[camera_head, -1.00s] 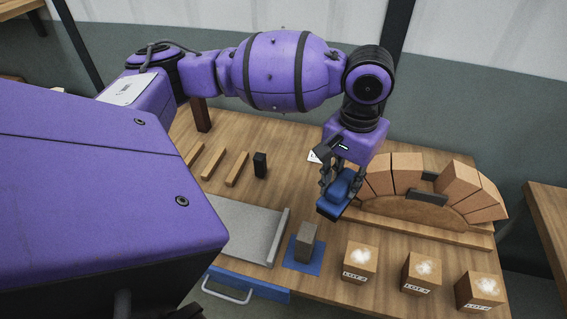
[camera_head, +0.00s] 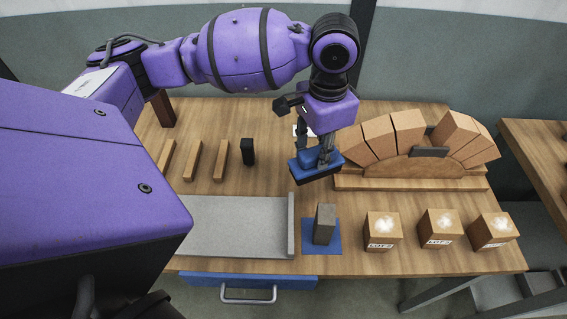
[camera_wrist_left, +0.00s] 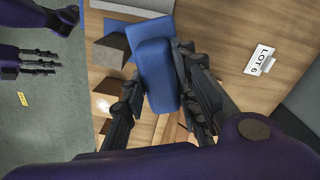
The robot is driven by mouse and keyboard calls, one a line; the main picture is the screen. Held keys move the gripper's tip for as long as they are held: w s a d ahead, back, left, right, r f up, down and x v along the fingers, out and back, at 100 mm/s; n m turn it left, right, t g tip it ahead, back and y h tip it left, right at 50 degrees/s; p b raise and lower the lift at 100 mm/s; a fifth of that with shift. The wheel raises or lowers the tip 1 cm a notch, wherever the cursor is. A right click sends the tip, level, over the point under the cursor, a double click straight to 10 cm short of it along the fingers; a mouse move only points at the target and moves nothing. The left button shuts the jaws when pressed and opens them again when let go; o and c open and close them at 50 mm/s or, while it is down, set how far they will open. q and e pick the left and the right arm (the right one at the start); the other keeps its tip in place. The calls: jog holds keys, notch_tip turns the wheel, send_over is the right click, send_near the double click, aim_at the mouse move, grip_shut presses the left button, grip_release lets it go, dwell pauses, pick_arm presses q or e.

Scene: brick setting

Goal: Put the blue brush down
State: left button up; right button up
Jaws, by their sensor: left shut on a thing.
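The blue brush (camera_head: 314,168) has a blue body with a dark underside. My left gripper (camera_head: 318,150) is shut on it and holds it over the table, left of the brick arch and behind the blue mat. In the left wrist view the brush (camera_wrist_left: 158,78) lies between the two black fingers of the left gripper (camera_wrist_left: 160,100). I cannot tell whether its underside touches the table. Black fingers beside a purple link at the left of the wrist view look like my right gripper (camera_wrist_left: 38,62), over the floor; its opening is unclear.
A grey block (camera_head: 324,223) stands on a blue mat (camera_head: 308,244). A grey tray (camera_head: 225,228) lies left of it, several wooden cubes (camera_head: 382,230) to the right. A brick arch (camera_head: 395,135) stands on a wooden base. Wooden strips (camera_head: 193,160) and a black block (camera_head: 247,151) stand behind the tray.

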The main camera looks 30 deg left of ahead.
aim_at(318, 151)
pick_arm(q)
jog(key=shift+w+a+f+m+b, duration=0.15)
jog(key=shift+w+f+m, duration=0.1)
jog(key=shift+f+m, duration=0.25)
jog(key=shift+w+f+m+b, duration=0.15)
jog(key=shift+w+f+m, duration=0.05)
jog(key=shift+f+m, duration=0.3)
jog(key=shift+w+a+f+m, duration=0.1)
jog(key=shift+w+f+m, duration=0.15)
jog(key=shift+m, duration=0.35)
jog(key=shift+w+m+b, duration=0.25)
jog(key=shift+m+b, duration=0.1)
jog(key=shift+m, duration=0.15)
jog(key=shift+w+a+f, duration=0.15)
jog(key=shift+w+a, duration=0.05)
jog(key=shift+m, duration=0.3)
jog(key=w+a+f, duration=0.1)
jog(key=a+f, duration=0.3)
jog(key=w+a+f, duration=0.2)
jog(key=a+f, duration=0.2)
jog(key=w+a+f+b, duration=0.1)
jog(key=a+f, duration=0.3)
jog(key=a, duration=0.1)
jog(key=shift+w+f, duration=0.2)
jog(key=shift+f, duration=0.1)
pick_arm(e)
jog(key=shift+d+f, duration=0.25)
jog(key=shift+f, duration=0.3)
jog(key=shift+d+f, duration=0.25)
jog(key=shift+f, duration=0.3)
